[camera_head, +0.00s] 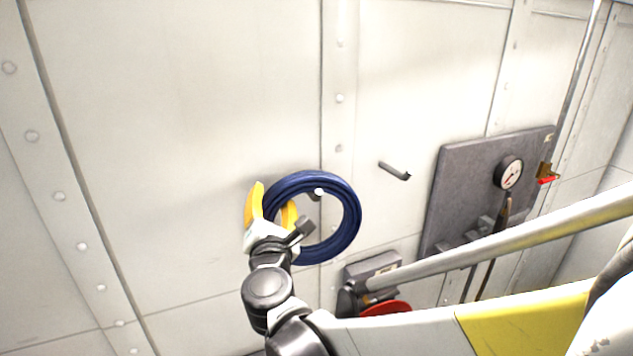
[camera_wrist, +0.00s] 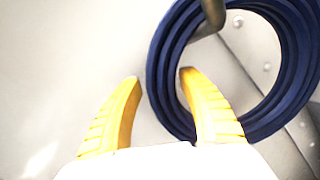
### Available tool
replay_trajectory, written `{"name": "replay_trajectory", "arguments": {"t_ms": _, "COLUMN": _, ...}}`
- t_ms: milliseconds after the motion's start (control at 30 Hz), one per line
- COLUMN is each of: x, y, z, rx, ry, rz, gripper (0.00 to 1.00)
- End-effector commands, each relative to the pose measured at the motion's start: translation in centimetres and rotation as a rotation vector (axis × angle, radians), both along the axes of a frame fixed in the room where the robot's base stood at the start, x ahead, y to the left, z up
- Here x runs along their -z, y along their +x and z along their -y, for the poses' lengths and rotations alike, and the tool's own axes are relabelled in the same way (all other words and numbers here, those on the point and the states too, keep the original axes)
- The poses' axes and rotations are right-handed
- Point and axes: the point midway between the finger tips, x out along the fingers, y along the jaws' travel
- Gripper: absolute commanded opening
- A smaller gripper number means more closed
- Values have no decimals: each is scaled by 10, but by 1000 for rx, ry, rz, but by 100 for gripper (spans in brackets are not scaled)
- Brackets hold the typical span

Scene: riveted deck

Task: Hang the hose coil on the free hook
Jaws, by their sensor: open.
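The dark blue hose coil (camera_head: 350,215) is against the white wall, with a hook (camera_head: 315,196) showing inside its upper part. It appears to hang on this hook. In the wrist view the coil (camera_wrist: 163,75) fills the upper right, with the dark hook (camera_wrist: 212,14) crossing its opening. My gripper (camera_head: 273,195) is open at the coil's left side. One yellow finger is outside the ring and the other reaches into its opening, with the hose band between them. A gap shows between the outer finger and the hose. A bare hook (camera_head: 395,171) sticks out of the wall to the right.
A grey panel (camera_head: 447,185) with a round gauge (camera_head: 509,173) is on the wall to the right. A grey box (camera_head: 372,266) and a red round thing (camera_head: 386,308) are below the bare hook. The wall left of the coil is clear.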

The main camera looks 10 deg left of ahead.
Motion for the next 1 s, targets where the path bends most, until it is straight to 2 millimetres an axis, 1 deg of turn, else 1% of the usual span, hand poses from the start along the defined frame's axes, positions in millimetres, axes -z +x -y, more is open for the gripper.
{"name": "replay_trajectory", "arguments": {"t_ms": 67, "x": 0, "y": -12, "z": 3, "rx": -1, "ry": 0, "rz": 0, "gripper": 48}}
{"name": "replay_trajectory", "arguments": {"t_ms": 300, "x": 3, "y": -64, "z": 16, "rx": -3, "ry": -1, "rz": 0, "gripper": 48}}
{"name": "replay_trajectory", "arguments": {"t_ms": 400, "x": 4, "y": -84, "z": 20, "rx": -2, "ry": -1, "rz": 1, "gripper": 48}}
{"name": "replay_trajectory", "arguments": {"t_ms": 533, "x": 4, "y": -101, "z": 25, "rx": -2, "ry": -1, "rz": 1, "gripper": 48}}
{"name": "replay_trajectory", "arguments": {"t_ms": 600, "x": 5, "y": -106, "z": 27, "rx": -1, "ry": 1, "rz": -1, "gripper": 48}}
{"name": "replay_trajectory", "arguments": {"t_ms": 667, "x": 8, "y": -107, "z": 33, "rx": 11, "ry": 15, "rz": -13, "gripper": 48}}
{"name": "replay_trajectory", "arguments": {"t_ms": 767, "x": 23, "y": -96, "z": 63, "rx": 70, "ry": 98, "rz": -78, "gripper": 48}}
{"name": "replay_trajectory", "arguments": {"t_ms": 833, "x": 43, "y": -85, "z": 100, "rx": 146, "ry": 216, "rz": -161, "gripper": 48}}
{"name": "replay_trajectory", "arguments": {"t_ms": 867, "x": 54, "y": -81, "z": 120, "rx": 189, "ry": 283, "rz": -203, "gripper": 48}}
{"name": "replay_trajectory", "arguments": {"t_ms": 900, "x": 70, "y": -77, "z": 148, "rx": 254, "ry": 381, "rz": -262, "gripper": 48}}
{"name": "replay_trajectory", "arguments": {"t_ms": 933, "x": 83, "y": -75, "z": 171, "rx": 305, "ry": 465, "rz": -308, "gripper": 48}}
{"name": "replay_trajectory", "arguments": {"t_ms": 967, "x": 97, "y": -76, "z": 193, "rx": 362, "ry": 554, "rz": -352, "gripper": 48}}
{"name": "replay_trajectory", "arguments": {"t_ms": 1000, "x": 116, "y": -79, "z": 223, "rx": 439, "ry": 679, "rz": -407, "gripper": 48}}
